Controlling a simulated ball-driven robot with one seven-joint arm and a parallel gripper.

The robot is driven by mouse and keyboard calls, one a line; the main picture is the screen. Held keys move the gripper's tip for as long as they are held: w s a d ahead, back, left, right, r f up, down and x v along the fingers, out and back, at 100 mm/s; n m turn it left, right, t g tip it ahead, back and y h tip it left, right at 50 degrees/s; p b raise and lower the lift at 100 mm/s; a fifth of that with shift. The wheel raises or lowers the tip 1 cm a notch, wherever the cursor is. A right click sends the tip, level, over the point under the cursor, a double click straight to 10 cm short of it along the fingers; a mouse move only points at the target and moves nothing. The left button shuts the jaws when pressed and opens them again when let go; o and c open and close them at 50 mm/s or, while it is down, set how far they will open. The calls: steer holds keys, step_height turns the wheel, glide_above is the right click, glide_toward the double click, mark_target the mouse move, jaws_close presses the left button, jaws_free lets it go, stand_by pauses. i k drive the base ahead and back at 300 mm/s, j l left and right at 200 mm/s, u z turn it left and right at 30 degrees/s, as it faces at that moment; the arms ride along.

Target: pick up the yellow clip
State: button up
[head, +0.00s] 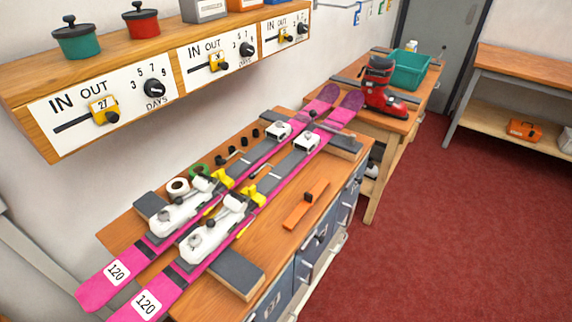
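Several yellow pieces are in the head view, and I cannot tell which is the yellow clip. Two small yellow pieces sit on the pair of pink skis (103,285), just beyond the white bindings: one on the left ski (222,179) and one on the right ski (250,195). Yellow sliders are on the wall panels marked IN and OUT: the near one (104,111) reads 27, the middle one (219,63) and the far one (286,34) are smaller. My gripper is not in view.
Green and white rolls (177,186) lie at the left. Beyond, another table holds a red boot (381,90) and green bin (409,70). Red floor (450,230) is clear.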

mark_target(251, 192)
steer(key=i+l, duration=1.5)
steer(key=l, duration=0.15)
steer(key=i+l+u, duration=0.15)
steer(key=u, duration=0.35)
steer(key=i+l+u, duration=0.1)
steer(key=l+u, duration=0.15)
steer(key=u, duration=0.25)
steer(key=l+u, duration=0.25)
steer(key=u, duration=0.2)
steer(key=i, duration=0.05)
